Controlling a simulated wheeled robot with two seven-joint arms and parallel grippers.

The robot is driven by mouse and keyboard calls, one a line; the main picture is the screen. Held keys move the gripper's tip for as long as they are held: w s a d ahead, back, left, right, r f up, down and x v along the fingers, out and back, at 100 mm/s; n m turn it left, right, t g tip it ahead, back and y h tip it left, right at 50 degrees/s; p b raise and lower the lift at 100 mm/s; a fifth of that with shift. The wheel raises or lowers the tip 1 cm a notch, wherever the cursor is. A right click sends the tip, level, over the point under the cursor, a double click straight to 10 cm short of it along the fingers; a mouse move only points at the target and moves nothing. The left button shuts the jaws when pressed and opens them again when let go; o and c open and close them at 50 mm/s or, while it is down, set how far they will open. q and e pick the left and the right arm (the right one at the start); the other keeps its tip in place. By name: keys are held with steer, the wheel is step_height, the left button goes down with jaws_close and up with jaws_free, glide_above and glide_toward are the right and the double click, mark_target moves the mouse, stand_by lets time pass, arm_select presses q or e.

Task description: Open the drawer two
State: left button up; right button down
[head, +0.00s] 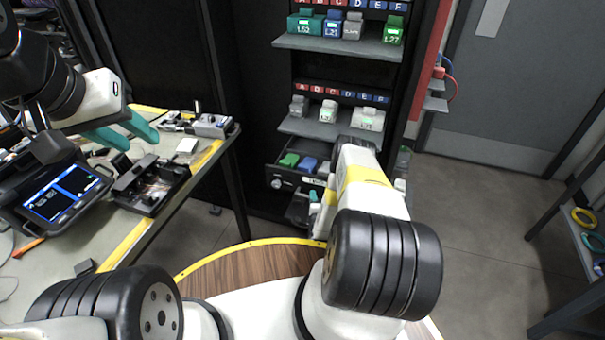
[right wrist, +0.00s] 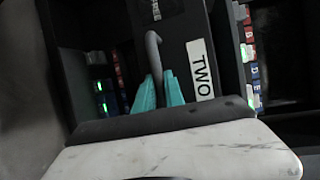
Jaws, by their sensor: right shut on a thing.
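Drawer two shows in the right wrist view as a dark front with a white label reading TWO (right wrist: 201,70). Its grey bent handle (right wrist: 154,55) stands between the teal fingers of my right gripper (right wrist: 159,92), which is shut on it. In the head view my right gripper (head: 313,199) is low at the cabinet, mostly hidden by my right arm, and the front of drawer two is hard to make out there. My left gripper (head: 124,132) has its teal fingers apart, empty, above the workbench.
An open drawer holding green and blue modules (head: 308,163) is in the cabinet beneath shelves (head: 330,128) of labelled modules. The workbench (head: 120,243) at left carries a splicer with a lit screen (head: 65,193) and other tools. Floor is free at right; a rack (head: 578,250) stands at the far right.

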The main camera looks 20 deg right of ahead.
steer(key=shift+s+a, duration=0.45)
steer(key=shift+s, duration=0.25)
steer(key=c, duration=1.7)
jaws_free()
steer(key=shift+s, duration=0.1)
steer(key=v, duration=0.7)
steer(key=shift+s+a+r, duration=0.1)
steer(key=shift+s, duration=0.15)
